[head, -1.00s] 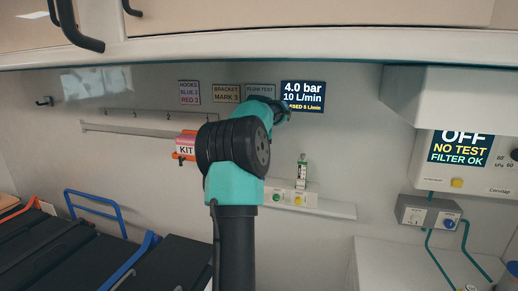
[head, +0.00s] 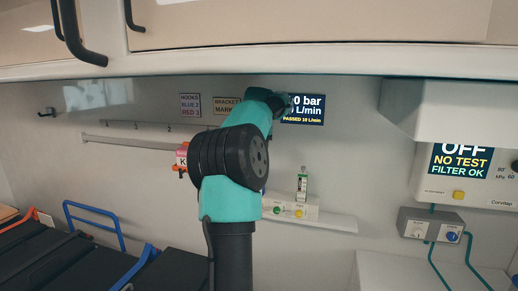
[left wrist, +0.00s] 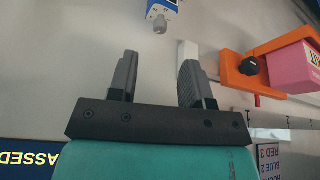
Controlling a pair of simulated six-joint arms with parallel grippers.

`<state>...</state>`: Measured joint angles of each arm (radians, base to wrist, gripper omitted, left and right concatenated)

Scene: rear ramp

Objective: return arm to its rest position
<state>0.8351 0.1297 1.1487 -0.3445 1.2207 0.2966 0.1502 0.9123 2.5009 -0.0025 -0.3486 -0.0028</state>
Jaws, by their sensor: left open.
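My left arm rises from the bottom middle of the head view. Its teal forearm reaches up to the right, in front of the wall. My left gripper (head: 284,103) is small there and partly hidden by the wrist, overlapping the left part of the dark blue pressure sign (head: 304,117). In the left wrist view my left gripper (left wrist: 157,75) has its two fingers apart with nothing between them. Beyond the fingers is pale wall. My right gripper is not in view.
An overhead cabinet edge (head: 390,57) runs above the arm. A pink kit box in an orange bracket (left wrist: 242,74) hangs on the wall rail, partly hidden behind my arm in the head view. A valve panel (head: 290,208) and a ventilator unit (head: 470,170) are to the right.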

